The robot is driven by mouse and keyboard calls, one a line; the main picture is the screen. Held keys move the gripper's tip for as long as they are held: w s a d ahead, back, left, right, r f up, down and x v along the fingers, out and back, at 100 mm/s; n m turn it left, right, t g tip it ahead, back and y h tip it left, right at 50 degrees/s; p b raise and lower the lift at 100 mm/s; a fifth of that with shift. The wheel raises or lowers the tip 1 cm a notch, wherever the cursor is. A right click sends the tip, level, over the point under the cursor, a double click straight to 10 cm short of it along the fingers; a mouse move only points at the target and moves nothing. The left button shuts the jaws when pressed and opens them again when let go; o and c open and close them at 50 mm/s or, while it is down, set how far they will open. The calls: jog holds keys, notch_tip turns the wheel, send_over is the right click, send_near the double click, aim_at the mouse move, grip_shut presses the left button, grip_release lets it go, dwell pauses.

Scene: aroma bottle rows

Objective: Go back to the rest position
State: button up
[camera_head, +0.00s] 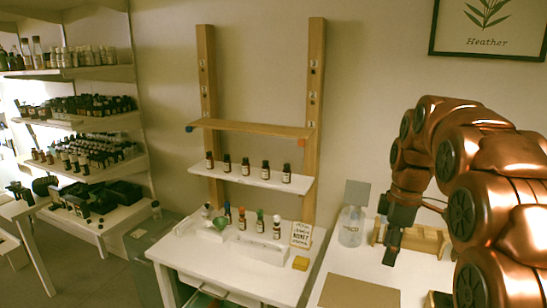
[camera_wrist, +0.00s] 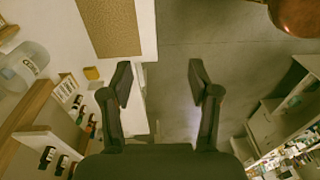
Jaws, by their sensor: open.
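My copper arm reaches in from the right in the head view, with my black gripper (camera_head: 391,257) hanging down above the right part of the white table. In the wrist view my gripper (camera_wrist: 160,84) has its two fingers wide apart with nothing between them. Beneath it that view shows the table's edge and grey floor. Several small dark bottles (camera_head: 246,166) stand in a row on the white wall shelf (camera_head: 214,168), left of my gripper. More bottles with coloured caps (camera_head: 260,220) stand in a white holder on the table (camera_head: 210,258).
A clear jar (camera_head: 351,228), a wooden rack (camera_head: 432,240), a small sign (camera_head: 301,234) and a yellow block (camera_head: 300,263) stand on the table. A brown board (camera_head: 358,292) lies at the front. Stocked shelves (camera_head: 85,121) line the left wall.

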jog(key=s+a+f+m, duration=0.2)
jog(key=s+f+m, duration=0.1)
jog(key=s, duration=0.7)
jog(key=s+a+f+m+g, duration=0.1)
jog(key=s+a+f+m, duration=0.2)
jog(key=s+m, duration=0.3)
jog(key=s+a+f+m+h, duration=0.1)
jog(key=s+f+m, duration=0.3)
jog(key=s, duration=1.2)
jog(key=shift+a+f, duration=0.45)
jog(key=shift+a, duration=0.45)
